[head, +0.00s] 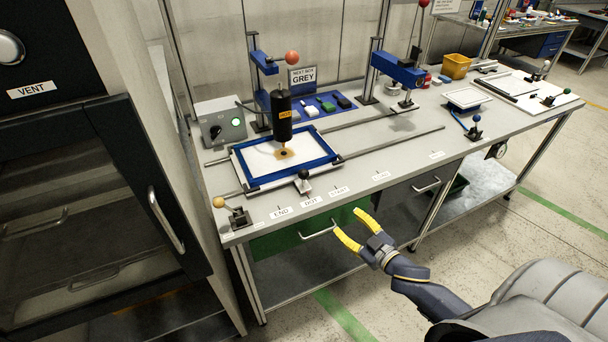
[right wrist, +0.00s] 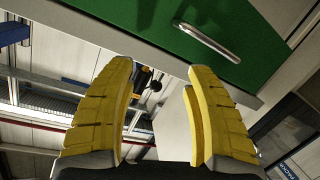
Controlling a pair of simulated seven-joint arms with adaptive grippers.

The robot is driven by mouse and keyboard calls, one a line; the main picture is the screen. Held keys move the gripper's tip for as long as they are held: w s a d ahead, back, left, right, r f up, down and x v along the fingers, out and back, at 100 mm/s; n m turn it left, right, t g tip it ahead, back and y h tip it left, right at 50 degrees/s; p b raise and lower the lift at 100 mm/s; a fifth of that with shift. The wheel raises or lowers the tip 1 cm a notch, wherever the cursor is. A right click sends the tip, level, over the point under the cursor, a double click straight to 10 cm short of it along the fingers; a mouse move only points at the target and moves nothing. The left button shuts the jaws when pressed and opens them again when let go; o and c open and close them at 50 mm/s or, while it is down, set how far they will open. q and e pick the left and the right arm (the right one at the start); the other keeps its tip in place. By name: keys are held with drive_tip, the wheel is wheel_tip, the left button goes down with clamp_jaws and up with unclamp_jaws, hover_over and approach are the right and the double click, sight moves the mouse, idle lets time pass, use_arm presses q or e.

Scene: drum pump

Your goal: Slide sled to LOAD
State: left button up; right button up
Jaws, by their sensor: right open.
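The sled (head: 238,166), a blue frame around a white plate, sits on the rails (head: 385,138) at the left of the bench in the head view. A black knob (head: 303,174) stands at its front edge, near the DOT label (head: 311,201). A black cylinder with an orange label (head: 282,118) stands over the plate, its tip at a dark spot with a tan surround. My right gripper (head: 351,226) is open and empty, in front of the bench and apart from the sled. Its yellow fingers (right wrist: 157,72) also show in the right wrist view. My left gripper is out of view.
A green drawer (head: 275,241) with a handle is below the bench top, near my right gripper. A blue press (head: 397,68) rises farther right. The rails right of the sled look clear.

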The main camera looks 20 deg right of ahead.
sight(307, 177)
drive_tip(key=a+r+t+y, duration=0.2)
drive_tip(key=a+r, duration=0.2)
drive_tip(key=r, duration=0.5)
drive_tip(key=shift+m, duration=0.7)
drive_tip(key=x, duration=1.7)
drive_tip(key=shift+w+d+f, duration=0.1)
drive_tip(key=shift+d+f, duration=0.2)
drive_tip(key=shift+f, duration=0.05)
clamp_jaws()
